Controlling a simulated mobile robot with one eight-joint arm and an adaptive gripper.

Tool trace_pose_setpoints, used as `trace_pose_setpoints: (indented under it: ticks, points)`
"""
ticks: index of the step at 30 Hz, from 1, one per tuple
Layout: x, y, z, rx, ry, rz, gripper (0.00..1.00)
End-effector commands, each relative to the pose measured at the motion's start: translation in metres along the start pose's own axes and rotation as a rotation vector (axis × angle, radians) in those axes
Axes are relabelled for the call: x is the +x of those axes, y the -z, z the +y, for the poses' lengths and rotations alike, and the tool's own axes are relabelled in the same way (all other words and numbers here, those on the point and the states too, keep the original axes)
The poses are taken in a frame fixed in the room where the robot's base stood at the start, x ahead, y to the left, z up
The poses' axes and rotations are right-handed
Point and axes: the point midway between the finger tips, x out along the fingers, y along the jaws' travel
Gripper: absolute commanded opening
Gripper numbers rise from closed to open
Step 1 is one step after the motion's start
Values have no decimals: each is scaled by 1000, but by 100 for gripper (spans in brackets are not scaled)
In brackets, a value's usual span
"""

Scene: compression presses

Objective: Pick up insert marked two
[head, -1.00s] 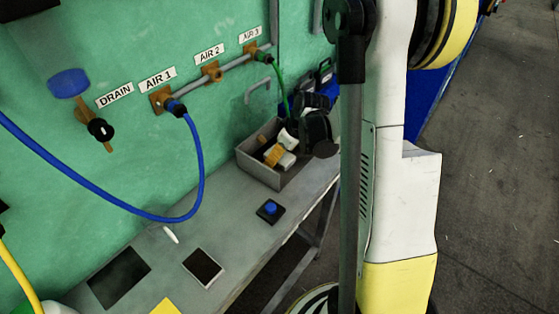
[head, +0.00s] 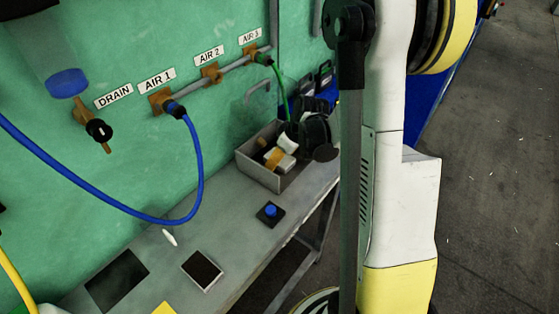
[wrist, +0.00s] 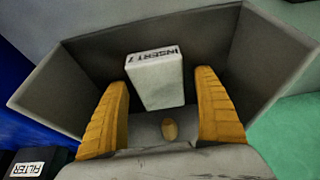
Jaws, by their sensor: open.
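A white block (wrist: 155,80) with a dark printed label starting "INSERT" is in the grey bin (wrist: 65,85) in the wrist view; I cannot read its number for certain. My gripper (wrist: 162,88) is open, with one orange finger on each side of the block's lower part. Gaps show between the fingers and the block, and I cannot tell how deep the block lies. In the head view my gripper (head: 268,150) reaches down into the bin (head: 262,177), with white pieces beside its orange fingers. The dark wrist hides part of the bin there.
A black box labelled FILTER (wrist: 30,165) lies outside the bin in the wrist view. A blue button on a black base (head: 270,213) stands on the grey bench (head: 225,230). The green wall (head: 150,40) with pipes and hoses is close behind the bin.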

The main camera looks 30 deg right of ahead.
Motion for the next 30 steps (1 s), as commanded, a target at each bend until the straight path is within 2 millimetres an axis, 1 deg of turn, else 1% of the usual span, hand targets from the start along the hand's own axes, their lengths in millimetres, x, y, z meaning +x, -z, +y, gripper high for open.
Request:
trace_pose_setpoints:
  ticks: [2,3,5,6,8,9,10,18,23,26,30]
  points:
    - [0,0,0,0,0,0,79]
    - [0,0,0,0,0,0,77]
    - [0,0,0,0,0,0,59]
    - [0,0,0,0,0,0,46]
    - [0,0,0,0,0,0,28]
    - [0,0,0,0,0,0,16]
    - [0,0,0,0,0,0,12]
    - [-1,0,0,0,0,0,11]
    - [-7,3,0,0,0,0,11]
    - [-21,9,0,0,0,0,11]
    - [-47,20,0,0,0,0,11]
